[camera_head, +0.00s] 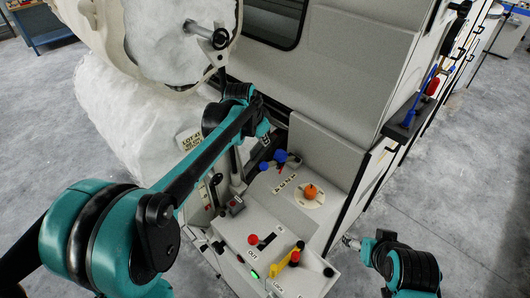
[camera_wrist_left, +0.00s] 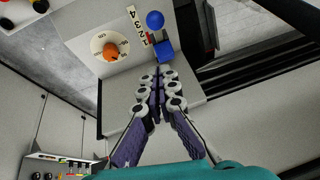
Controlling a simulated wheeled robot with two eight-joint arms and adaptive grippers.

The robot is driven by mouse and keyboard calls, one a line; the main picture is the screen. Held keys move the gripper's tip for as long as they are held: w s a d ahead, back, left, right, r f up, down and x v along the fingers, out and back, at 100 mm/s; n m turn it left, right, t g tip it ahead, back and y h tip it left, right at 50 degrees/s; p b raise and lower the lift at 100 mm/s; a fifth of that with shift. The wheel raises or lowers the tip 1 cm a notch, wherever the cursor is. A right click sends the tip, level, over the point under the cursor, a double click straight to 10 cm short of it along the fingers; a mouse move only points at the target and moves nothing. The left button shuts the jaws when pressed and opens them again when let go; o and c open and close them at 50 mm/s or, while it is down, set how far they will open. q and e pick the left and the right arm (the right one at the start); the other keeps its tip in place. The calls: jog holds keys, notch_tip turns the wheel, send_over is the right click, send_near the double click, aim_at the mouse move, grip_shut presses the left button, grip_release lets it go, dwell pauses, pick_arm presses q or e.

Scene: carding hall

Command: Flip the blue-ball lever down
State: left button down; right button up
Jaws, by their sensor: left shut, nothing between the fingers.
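The blue-ball lever (camera_head: 263,166) is on the light grey machine's sloped panel, its ball left of a blue block (camera_head: 280,156). In the left wrist view the ball (camera_wrist_left: 155,19) sits above the block (camera_wrist_left: 164,51), beside a numbered strip (camera_wrist_left: 138,25). My left gripper (camera_head: 266,139) is just behind the lever. In the wrist view its fingers (camera_wrist_left: 158,75) are shut and empty, with the tips close below the block; I cannot tell whether they touch. My right gripper (camera_head: 352,242) is at the lower right, away from the lever; its fingers are too small to read.
An orange dial knob (camera_head: 310,191) is beside the numbered strip. A red knob (camera_head: 253,239) and a yellow lever (camera_head: 284,264) are on the lower panel. White fibre (camera_head: 115,110) bulges at the left. A tool shelf (camera_head: 405,131) juts out right. Floor is clear at right.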

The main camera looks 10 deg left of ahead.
pick_arm(q)
jog(key=b, duration=0.1)
send_over(265, 165)
jog(key=w+d, duration=0.1)
notch_tip(265, 165, down, 9)
jog(key=shift+s+a+f+b, duration=0.15)
jog(key=shift+f, duration=0.45)
jog(key=shift+s+a+f+b, duration=0.1)
jog(key=shift+a+f+b, duration=0.05)
jog(key=shift+f, duration=0.4)
jog(key=shift+s+a+f+b, duration=0.15)
jog(key=shift+f, duration=0.45)
jog(key=s+a+f+t+h+b, duration=0.1)
jog(key=s+f+t+b, duration=0.1)
jog(key=f+b, duration=0.3)
jog(key=s+a+f+t+h+b, duration=0.1)
jog(key=s+f+b, duration=0.1)
jog(key=f+b, duration=0.4)
jog(key=shift+s+a+f+t+b, duration=0.25)
jog(key=shift+a+t+b, duration=0.15)
jog(key=shift+b, duration=0.25)
